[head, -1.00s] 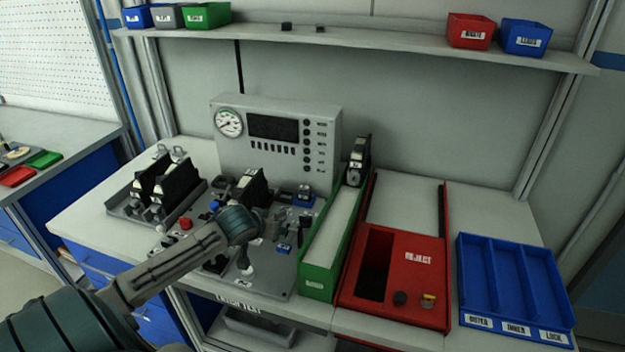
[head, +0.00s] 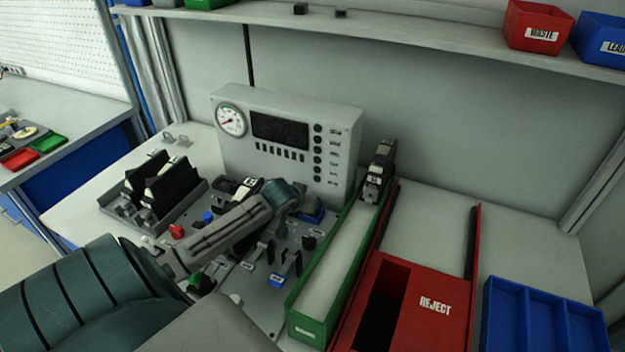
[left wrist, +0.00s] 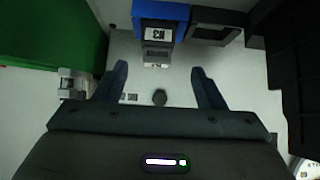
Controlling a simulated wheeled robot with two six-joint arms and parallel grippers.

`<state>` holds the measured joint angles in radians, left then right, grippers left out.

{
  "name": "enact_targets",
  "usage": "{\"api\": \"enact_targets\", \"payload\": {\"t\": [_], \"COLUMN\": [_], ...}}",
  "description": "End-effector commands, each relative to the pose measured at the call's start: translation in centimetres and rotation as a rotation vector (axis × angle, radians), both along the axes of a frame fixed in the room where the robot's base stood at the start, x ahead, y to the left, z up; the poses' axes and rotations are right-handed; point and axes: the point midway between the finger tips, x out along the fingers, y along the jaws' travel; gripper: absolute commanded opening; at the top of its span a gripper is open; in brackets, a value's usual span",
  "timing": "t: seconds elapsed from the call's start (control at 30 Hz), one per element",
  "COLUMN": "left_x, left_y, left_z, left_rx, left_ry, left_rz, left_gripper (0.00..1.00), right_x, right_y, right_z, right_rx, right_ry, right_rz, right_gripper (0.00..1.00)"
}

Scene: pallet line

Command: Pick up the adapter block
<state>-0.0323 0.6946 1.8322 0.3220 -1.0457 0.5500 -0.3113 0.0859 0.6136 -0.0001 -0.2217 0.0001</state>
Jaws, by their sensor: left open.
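A blue block with a white label and a grey front part, which I take to be the adapter block (left wrist: 161,14), is at the top middle of the left wrist view. In the head view a blue block (head: 312,217) shows partly behind my left wrist, probably the same one. My left gripper (left wrist: 159,70) is open and empty. Its fingertips point toward the block, with the grey front part lying between and just past them. In the head view my arm hides the gripper. My right gripper is in neither view.
A gauge panel (head: 287,140) stands behind the fixture plate. A green tray (head: 307,327) and a red reject bin (head: 435,335) are to the right. Small pegs and knobs crowd the plate.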

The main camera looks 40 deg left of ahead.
Motion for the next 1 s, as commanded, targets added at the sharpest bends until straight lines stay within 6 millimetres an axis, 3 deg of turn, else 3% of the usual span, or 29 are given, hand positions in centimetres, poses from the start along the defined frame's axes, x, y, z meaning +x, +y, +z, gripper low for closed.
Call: {"api": "enact_targets", "payload": {"t": [0.3,0.57,0.87,1.0], "left_x": [1.6,3.4,3.6,3.6], "left_y": [0.1,0.6,0.7,0.7], "left_z": [-2.0,-4.4,-4.8,-4.8], "left_rx": [-0.004,-0.002,0.001,0.001], "left_ry": [0.002,0.0,0.0,0.0], "left_rz": [0.002,0.001,-0.001,-0.001], "left_gripper": [0.64,0.64,0.64,0.36], "right_x": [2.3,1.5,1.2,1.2], "right_y": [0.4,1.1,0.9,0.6], "right_z": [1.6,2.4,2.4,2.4], "right_rx": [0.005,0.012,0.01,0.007], "right_ry": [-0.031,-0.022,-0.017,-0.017], "right_rz": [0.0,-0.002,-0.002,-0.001], "right_gripper": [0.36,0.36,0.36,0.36]}}
